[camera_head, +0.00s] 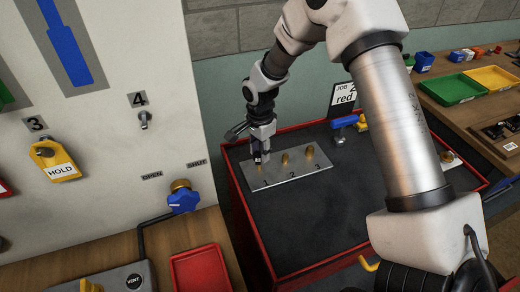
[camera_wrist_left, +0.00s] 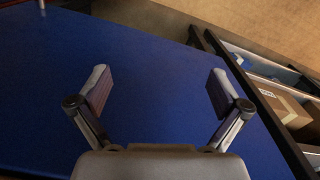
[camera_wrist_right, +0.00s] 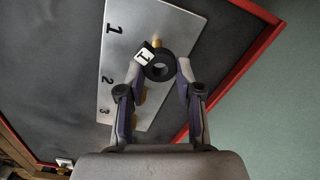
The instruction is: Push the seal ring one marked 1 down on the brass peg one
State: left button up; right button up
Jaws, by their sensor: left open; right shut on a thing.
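The black seal ring one (camera_wrist_right: 160,71) with a white tag marked 1 is between the fingertips of my right gripper (camera_wrist_right: 162,68), which is shut on it. The brass peg one (camera_wrist_right: 156,43) shows just past the ring's edge; the ring's hole looks dark, and I cannot tell whether the peg enters it. In the head view my right gripper (camera_head: 261,156) points down at the plate's position 1, hiding the ring and most of the peg. My left gripper (camera_wrist_left: 154,92) is open and empty above a blue surface (camera_wrist_left: 140,50).
The metal plate (camera_head: 300,180) bears brass pegs at 2 (camera_head: 284,159) and 3 (camera_head: 309,153). It lies on a dark, red-edged bench top (camera_head: 310,220). A blue-handled tool (camera_head: 344,122) stands behind it. A panel with a blue valve (camera_head: 183,200) is at left.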

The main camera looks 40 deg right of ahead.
jog(key=shift+s+r, duration=0.15)
jog(key=shift+s, duration=0.15)
jog(key=shift+w, duration=0.2)
jog(key=shift+s+p, duration=0.15)
jog(key=shift+p, duration=0.2)
dwell(0.3)
jog(key=shift+p, duration=0.3)
